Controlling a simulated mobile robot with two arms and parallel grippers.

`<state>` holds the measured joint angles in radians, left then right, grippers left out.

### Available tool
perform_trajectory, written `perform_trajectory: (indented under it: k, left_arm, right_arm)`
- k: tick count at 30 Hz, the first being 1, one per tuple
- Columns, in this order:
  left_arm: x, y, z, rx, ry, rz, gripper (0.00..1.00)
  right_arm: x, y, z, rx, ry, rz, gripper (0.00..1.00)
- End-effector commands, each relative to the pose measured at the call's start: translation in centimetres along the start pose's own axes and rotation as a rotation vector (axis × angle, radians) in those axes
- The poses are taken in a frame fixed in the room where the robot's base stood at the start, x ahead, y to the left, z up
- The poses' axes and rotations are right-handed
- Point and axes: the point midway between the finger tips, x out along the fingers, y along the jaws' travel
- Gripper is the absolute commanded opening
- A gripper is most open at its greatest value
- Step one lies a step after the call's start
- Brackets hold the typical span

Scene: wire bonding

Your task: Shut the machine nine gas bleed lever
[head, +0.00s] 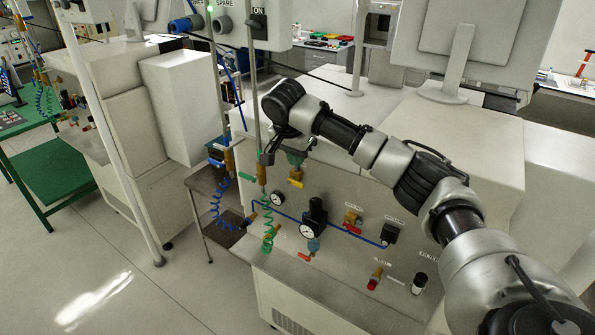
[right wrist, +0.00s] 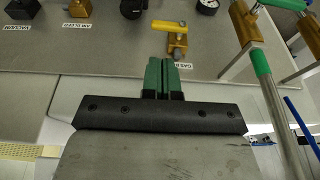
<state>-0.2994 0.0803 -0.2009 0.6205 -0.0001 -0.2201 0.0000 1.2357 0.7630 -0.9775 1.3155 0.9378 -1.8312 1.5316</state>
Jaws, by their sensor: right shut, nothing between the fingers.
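The gas bleed valve, a brass body with a yellow lever (right wrist: 178,42), is on the panel just beyond my fingertips in the right wrist view, above a partly readable "GAS.B" label (right wrist: 188,65). In the head view the yellow lever (head: 296,182) shows just below my right gripper (head: 297,160). My right gripper, with green finger pads, also shows in the right wrist view (right wrist: 165,62). It is shut and empty, its fingers side by side. The fingertips are close to the lever; I cannot tell whether they touch it. My left gripper is not in view.
The machine panel (head: 335,192) also carries gauges, a blue tube (head: 350,231) and a red-handled valve (head: 352,226). A green coiled hose (head: 267,225) and a brass fitting (right wrist: 245,25) are near my right gripper. Open floor (head: 105,250) lies at left.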

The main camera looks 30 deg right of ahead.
Motion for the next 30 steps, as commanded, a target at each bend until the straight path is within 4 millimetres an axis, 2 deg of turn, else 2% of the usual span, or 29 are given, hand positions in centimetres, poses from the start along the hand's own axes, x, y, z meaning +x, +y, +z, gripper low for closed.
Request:
perform_trajectory:
  k: [1, 6, 12, 25, 30]
  left_arm:
    - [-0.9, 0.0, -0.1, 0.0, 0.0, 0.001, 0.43]
    - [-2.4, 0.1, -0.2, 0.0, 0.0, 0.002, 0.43]
    - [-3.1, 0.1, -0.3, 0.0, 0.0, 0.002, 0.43]
    - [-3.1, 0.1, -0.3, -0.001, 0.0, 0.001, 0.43]
    - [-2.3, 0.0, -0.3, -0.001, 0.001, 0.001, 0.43]
  right_arm:
    - [0.8, 0.1, -0.1, 0.0, -0.001, 0.005, 0.0]
    - [3.7, 0.0, 0.4, 0.0, -0.001, 0.004, 0.0]
    - [5.7, -0.1, 1.0, 0.0, -0.001, 0.001, 0.0]
    - [6.2, -0.1, 1.1, 0.002, -0.001, -0.002, 0.0]
    - [6.7, -0.9, 0.9, 0.014, -0.001, -0.041, 0.0]
